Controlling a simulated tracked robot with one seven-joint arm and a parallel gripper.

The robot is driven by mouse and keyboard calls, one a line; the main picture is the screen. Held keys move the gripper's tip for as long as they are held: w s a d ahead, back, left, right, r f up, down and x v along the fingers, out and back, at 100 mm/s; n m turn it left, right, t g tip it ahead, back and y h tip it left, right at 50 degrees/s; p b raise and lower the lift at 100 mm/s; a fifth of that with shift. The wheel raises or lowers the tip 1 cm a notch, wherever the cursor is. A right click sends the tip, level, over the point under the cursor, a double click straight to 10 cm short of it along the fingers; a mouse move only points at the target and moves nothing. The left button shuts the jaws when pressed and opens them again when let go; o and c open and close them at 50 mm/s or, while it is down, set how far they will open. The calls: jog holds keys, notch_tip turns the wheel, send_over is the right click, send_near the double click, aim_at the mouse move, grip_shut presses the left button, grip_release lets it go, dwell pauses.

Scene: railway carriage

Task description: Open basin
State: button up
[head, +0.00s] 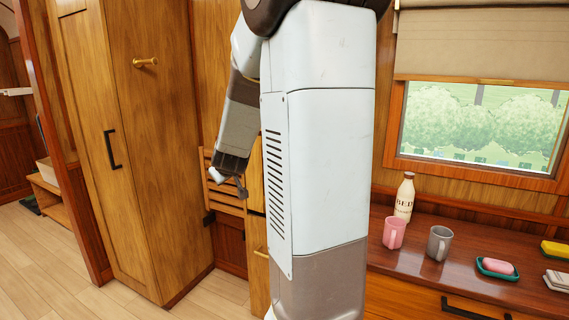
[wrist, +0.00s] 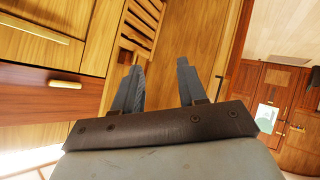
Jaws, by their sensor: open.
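My gripper (wrist: 160,76) is open in the wrist view, with two grey fingers apart and nothing between them. In the head view my gripper (head: 241,188) hangs in front of a slatted wooden panel (head: 222,190) low on the far wall. The slatted panel also shows in the wrist view (wrist: 143,22), beyond the left finger. A plain wooden surface lies beyond the gap between the fingers. No open basin bowl is visible, and I cannot tell which panel belongs to the basin. My arm hides part of this wall.
A tall wooden cabinet (head: 110,150) with a black handle (head: 112,150) stands left. A counter (head: 400,262) at right holds a bottle (head: 404,198), a pink mug (head: 394,233), a grey mug (head: 439,243) and soap (head: 497,267). Floor at left is clear.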

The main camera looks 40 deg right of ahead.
jog(key=w+d+f+n+g+h, duration=0.1)
jog(key=d+h, duration=0.3)
jog(key=d, duration=0.6)
jog(key=w+d+f+n+g+h, duration=0.1)
jog(key=w+d+h, duration=0.2)
jog(key=d, duration=0.7)
jog(key=w+d+f+g+h, duration=0.1)
jog(key=d+h, duration=0.4)
jog(key=d, duration=0.6)
jog(key=shift+w+f+n+h, duration=0.35)
jog(key=shift+w+f, duration=0.25)
jog(key=shift+w, duration=0.2)
grip_shut()
jog(key=shift+f, duration=0.1)
